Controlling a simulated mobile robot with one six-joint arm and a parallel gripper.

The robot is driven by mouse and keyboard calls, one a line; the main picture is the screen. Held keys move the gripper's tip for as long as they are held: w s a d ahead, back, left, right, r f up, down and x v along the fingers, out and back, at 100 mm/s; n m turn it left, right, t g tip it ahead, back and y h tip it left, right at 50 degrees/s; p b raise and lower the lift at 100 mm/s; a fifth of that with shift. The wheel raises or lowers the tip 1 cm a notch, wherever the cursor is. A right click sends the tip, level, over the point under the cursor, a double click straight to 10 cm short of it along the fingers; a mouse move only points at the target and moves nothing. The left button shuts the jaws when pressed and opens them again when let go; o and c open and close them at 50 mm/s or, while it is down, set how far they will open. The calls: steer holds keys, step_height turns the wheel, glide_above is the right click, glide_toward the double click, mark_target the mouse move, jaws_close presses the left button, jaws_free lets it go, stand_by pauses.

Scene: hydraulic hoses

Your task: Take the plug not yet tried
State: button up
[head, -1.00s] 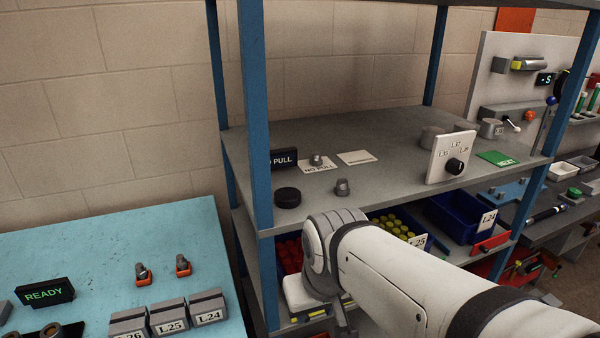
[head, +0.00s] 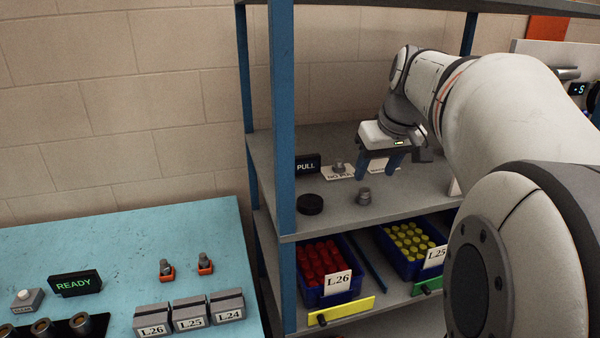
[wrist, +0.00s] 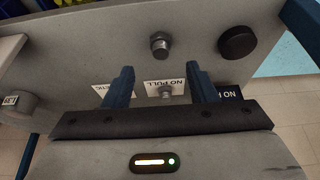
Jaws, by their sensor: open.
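One grey plug (head: 364,196) stands on bare shelf near the front; it also shows in the wrist view (wrist: 160,45). A second grey plug (head: 339,168) stands on the NO PULL card (head: 334,176); in the wrist view this second plug (wrist: 166,92) appears between my fingers, with no contact visible. My gripper (head: 379,169) is open and empty over the shelf, fingers pointing down, behind the front plug. Its fingers partly cover another white card (head: 393,168). In the wrist view the gripper (wrist: 161,78) shows both blue fingers apart.
A black disc (head: 310,204) lies left of the front plug. A dark PULL sign (head: 307,164) and a blue post (head: 283,120) stand left. Bins of red caps (head: 312,290) and yellow caps (head: 384,243) are below. The blue bench (head: 120,235) holds two orange-based fittings (head: 166,269).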

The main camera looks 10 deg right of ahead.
mark_target(366, 190)
steer(key=p+x, duration=0.1)
steer(key=x, duration=0.6)
steer(key=shift+f+p, duration=0.25)
steer(key=shift+p, duration=0.05)
steer(key=shift+a, duration=0.1)
steer(key=shift+c, duration=0.4)
steer(key=c, duration=1)
